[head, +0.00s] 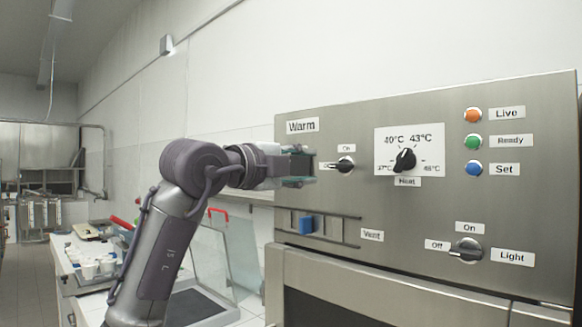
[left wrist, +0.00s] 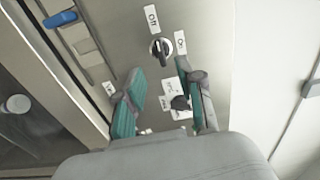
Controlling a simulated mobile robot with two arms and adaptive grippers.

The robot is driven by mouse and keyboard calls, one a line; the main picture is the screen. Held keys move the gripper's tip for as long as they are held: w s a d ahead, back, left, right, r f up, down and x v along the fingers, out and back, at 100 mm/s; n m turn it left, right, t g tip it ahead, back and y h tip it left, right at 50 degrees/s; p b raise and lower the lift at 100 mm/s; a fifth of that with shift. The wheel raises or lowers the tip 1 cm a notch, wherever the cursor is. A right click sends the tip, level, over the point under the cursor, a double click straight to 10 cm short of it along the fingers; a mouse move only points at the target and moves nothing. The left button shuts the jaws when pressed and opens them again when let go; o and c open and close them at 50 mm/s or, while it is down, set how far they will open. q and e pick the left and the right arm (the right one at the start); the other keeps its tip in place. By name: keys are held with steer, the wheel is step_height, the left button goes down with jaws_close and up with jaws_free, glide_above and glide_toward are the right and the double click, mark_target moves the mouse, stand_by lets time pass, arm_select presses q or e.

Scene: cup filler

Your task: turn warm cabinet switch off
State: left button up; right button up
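The warm cabinet switch (head: 345,164) is a dark knob with a bar handle, below the "Warm" label at the panel's upper left. In the left wrist view the switch (left wrist: 160,48) sits beyond the fingertips, between "Off" and "On" labels. Its handle looks lined up with "Off". My left gripper (head: 308,165) is just left of the switch in the head view and hides part of its left label. In the left wrist view the teal fingers of the left gripper (left wrist: 161,72) are spread, with nothing between them. My right gripper is not in view.
The heat dial (head: 404,160) is right of the switch. A blue vent slider (head: 306,224) is below it and the light switch (head: 467,250) lower right. Coloured lamps (head: 473,141) line the upper right. A counter with cups (head: 97,268) stands at left.

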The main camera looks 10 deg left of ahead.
arm_select(q)
steer(key=shift+v, duration=1.7)
